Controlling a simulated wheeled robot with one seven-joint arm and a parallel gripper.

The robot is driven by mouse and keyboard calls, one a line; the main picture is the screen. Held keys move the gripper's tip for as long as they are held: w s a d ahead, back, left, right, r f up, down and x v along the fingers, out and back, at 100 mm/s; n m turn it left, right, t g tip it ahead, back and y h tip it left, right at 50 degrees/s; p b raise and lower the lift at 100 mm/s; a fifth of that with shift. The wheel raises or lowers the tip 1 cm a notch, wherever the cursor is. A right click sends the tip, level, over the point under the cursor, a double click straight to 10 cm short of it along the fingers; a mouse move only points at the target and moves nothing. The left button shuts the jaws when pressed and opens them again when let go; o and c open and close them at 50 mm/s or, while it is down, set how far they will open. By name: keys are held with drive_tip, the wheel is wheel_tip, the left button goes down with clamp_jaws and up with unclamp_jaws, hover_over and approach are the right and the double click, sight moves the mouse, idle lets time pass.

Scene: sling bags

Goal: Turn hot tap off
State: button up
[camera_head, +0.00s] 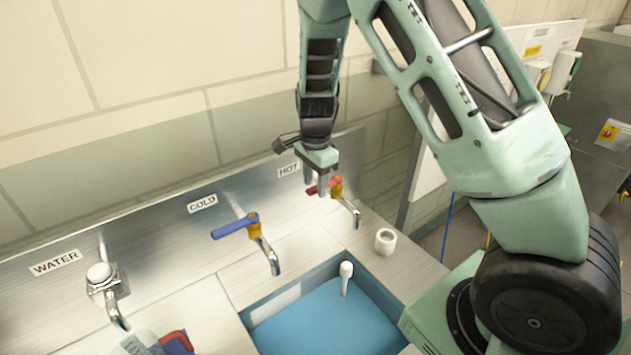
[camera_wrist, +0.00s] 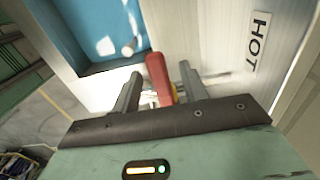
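The hot tap (camera_head: 344,194) is on the metal splashback below the HOT label (camera_head: 289,169). It has a red lever handle and a brass body with a metal spout. My gripper (camera_head: 323,186) is at the red handle. In the wrist view the red handle (camera_wrist: 158,76) stands between the two grey fingers of my gripper (camera_wrist: 158,85), with a visible gap on each side. The fingers are apart and I see no clear contact.
The cold tap (camera_head: 254,238) with a blue lever is to the left, and a water tap (camera_head: 103,280) is further left. A blue basin (camera_head: 325,315) lies in front. A white cup (camera_head: 385,241) stands on the counter right of the hot tap.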

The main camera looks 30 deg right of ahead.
sight(315, 187)
wheel_tip(315, 187, up, 17)
drive_tip(key=b, duration=0.4)
drive_tip(key=shift+r, duration=0.2)
idle(0.5)
drive_tip(key=s+a+f+n+y+b, duration=0.1)
drive_tip(key=s+a+f+n+b, duration=0.2)
drive_tip(key=s+a+f+n, duration=0.4)
drive_tip(key=s+a+f+n+b, duration=0.4)
drive_tip(key=s+a+n, duration=0.25)
drive_tip(key=a, duration=0.35)
drive_tip(key=s+a+f+n+b, duration=0.1)
drive_tip(key=s+a+f+n, duration=0.1)
drive_tip(key=s+f+n, duration=0.2)
drive_tip(key=s+a+f+n+b, duration=0.2)
drive_tip(key=s+f+n, duration=0.2)
drive_tip(key=s+n, duration=0.4)
drive_tip(key=s, duration=0.3)
drive_tip(key=shift+s, duration=0.4)
